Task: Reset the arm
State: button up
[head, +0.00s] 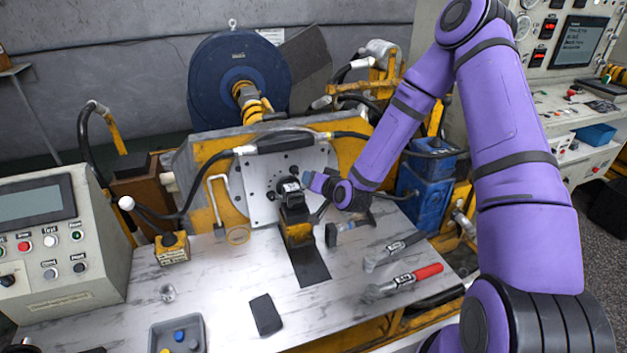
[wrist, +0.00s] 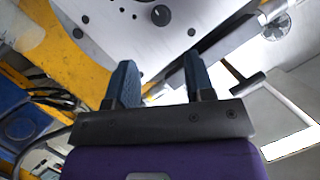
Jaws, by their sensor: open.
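My purple arm reaches in from the right in the head view, with my gripper (head: 312,180) close to the front of a metal mounting plate (head: 258,198). In the wrist view my gripper (wrist: 160,82) has its two dark blue-grey fingers apart, with nothing seen between them. The plate, with several holes, fills the top of that view. A black motor part (head: 291,194) stands just left of my gripper, at the plate, on a yellow and black stand (head: 298,236). I cannot tell whether the gripper touches it.
A control box (head: 62,245) stands left. Hoses arch above the plate.

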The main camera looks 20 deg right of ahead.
jog(key=s+d+r+n+g+h, duration=0.15)
jog(key=s+r, duration=0.25)
jog(key=r, duration=0.4)
jog(key=s+r+n+g, duration=0.2)
jog(key=s+r, duration=0.2)
jog(key=r, duration=0.3)
jog(key=s+d+r+n+g+h, duration=0.15)
jog(key=s+r, duration=0.25)
jog(key=r, duration=0.4)
jog(key=s+r+g, duration=0.1)
jog(key=s+r, duration=0.2)
jog(key=s, duration=0.5)
jog(key=s+d+r+g, duration=0.1)
jog(key=s+r, duration=0.3)
jog(key=s, duration=0.5)
jog(key=s+r+g, duration=0.1)
jog(key=s+r, duration=0.3)
jog(key=s, duration=0.5)
jog(key=shift+s+d+m+g, duration=0.15)
jog(key=shift+m+g, duration=0.15)
jog(key=shift+m, duration=0.1)
